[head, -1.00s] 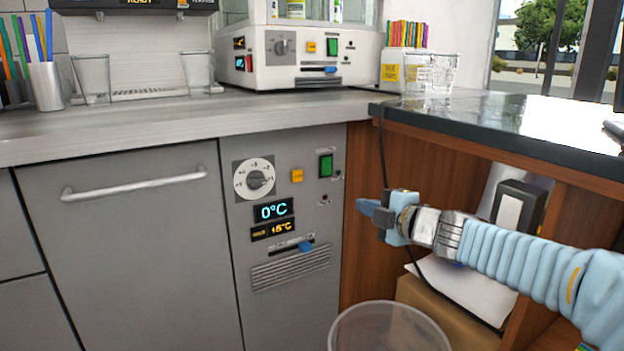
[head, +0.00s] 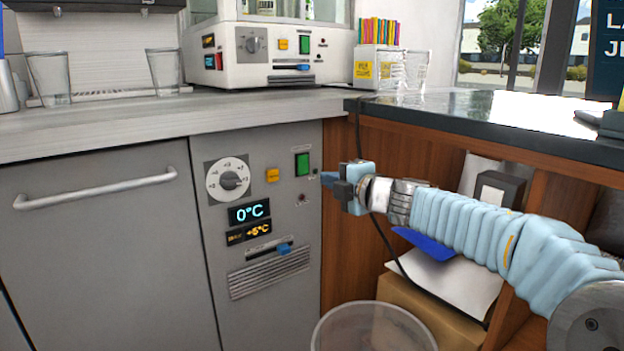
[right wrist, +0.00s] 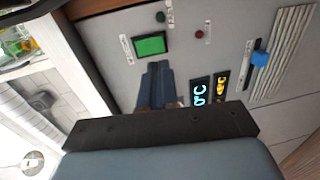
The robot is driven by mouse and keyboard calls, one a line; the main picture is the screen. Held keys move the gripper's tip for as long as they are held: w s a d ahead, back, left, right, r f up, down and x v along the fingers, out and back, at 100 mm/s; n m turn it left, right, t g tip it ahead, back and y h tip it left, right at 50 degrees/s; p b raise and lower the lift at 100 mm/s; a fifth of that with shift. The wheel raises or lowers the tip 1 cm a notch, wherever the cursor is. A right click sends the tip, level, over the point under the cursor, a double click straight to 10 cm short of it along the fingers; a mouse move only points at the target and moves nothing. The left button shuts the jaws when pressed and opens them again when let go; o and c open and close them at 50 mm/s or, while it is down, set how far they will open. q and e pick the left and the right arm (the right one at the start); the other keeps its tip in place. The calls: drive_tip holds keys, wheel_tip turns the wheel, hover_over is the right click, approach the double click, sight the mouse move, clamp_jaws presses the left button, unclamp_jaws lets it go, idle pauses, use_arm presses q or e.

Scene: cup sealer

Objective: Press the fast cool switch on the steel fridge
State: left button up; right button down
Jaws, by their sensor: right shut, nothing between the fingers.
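The steel fridge's grey control panel (head: 268,200) carries a white dial (head: 228,180), a yellow button (head: 272,175), a green switch (head: 302,164), two lit displays and a blue slider (head: 284,248). I cannot read which control is labelled fast cool. My right gripper (head: 327,179) is shut and empty, just right of and slightly below the green switch in the head view. In the right wrist view, the shut fingertips (right wrist: 156,72) point at the panel close to the green switch (right wrist: 150,45). The yellow button is not visible there. My left gripper is out of view.
The counter (head: 130,125) overhangs the panel. A wooden cabinet side (head: 350,250) stands right of the fridge, with a hanging black cable. A clear bin (head: 374,330) stands below my right arm. A cup sealer (head: 265,60) with similar controls sits on the counter.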

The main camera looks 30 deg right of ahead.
sight(304, 173)
drive_tip(key=w, duration=0.6)
drive_tip(key=shift+a+f, duration=0.25)
drive_tip(key=shift+f, duration=0.15)
drive_tip(key=shift+w, duration=0.55)
drive_tip(key=shift+w+f, duration=0.1)
drive_tip(key=shift+w, duration=0.05)
drive_tip(key=shift+a, duration=0.1)
